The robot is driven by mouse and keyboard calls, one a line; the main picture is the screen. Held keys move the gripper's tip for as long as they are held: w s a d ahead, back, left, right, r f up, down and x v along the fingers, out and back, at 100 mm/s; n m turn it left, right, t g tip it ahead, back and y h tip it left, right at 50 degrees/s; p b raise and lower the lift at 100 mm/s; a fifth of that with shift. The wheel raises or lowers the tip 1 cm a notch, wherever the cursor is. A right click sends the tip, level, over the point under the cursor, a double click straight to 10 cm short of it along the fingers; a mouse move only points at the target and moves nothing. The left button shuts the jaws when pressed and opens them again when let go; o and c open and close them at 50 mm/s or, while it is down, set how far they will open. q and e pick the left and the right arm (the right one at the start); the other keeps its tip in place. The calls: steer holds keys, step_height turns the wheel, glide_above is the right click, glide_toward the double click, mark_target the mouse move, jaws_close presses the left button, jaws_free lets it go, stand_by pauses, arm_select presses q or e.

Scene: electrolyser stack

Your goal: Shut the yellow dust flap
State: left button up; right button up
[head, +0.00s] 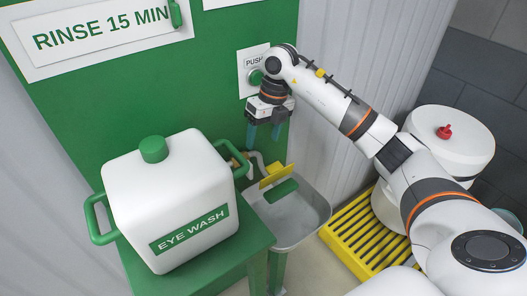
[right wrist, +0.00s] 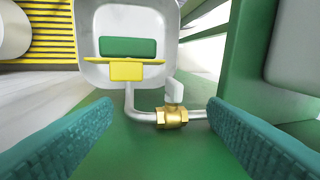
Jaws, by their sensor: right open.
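The yellow dust flap (head: 276,175) stands tilted up over the back part of the grey basin (head: 310,222). In the right wrist view the flap (right wrist: 127,71) shows ahead of the fingers as a thin yellow edge with a broader tab. A green pad (head: 282,191) lies just in front of it, in or over the basin. My right gripper (head: 264,134) points down above and behind the flap, near the green wall panel. Its teal fingers are apart, with nothing between them, and do not touch the flap. My left gripper is not in view.
A brass valve (right wrist: 172,117) with a pale lever sits on the pipe below the flap. A white eye wash tank (head: 175,195) with green handles stands left of the basin. A push button (head: 256,77) is behind my wrist. A yellow grate (head: 352,232) lies at right.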

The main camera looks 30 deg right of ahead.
mark_target(273, 165)
steer(key=d+f, duration=0.1)
steer(key=f, duration=0.2)
steer(key=f+h+p, duration=0.1)
steer(key=f, duration=0.2)
steer(key=d+f+h+p, duration=0.1)
steer(key=f, duration=0.2)
steer(key=shift+s+d+m, duration=0.15)
steer(key=shift+d+m, duration=0.15)
steer(key=shift+d, duration=0.05)
steer(key=shift+f, duration=0.75)
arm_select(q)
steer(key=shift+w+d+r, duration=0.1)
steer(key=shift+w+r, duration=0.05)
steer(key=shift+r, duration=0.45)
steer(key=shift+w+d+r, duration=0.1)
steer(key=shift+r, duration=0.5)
arm_select(e)
steer(key=c, duration=1)
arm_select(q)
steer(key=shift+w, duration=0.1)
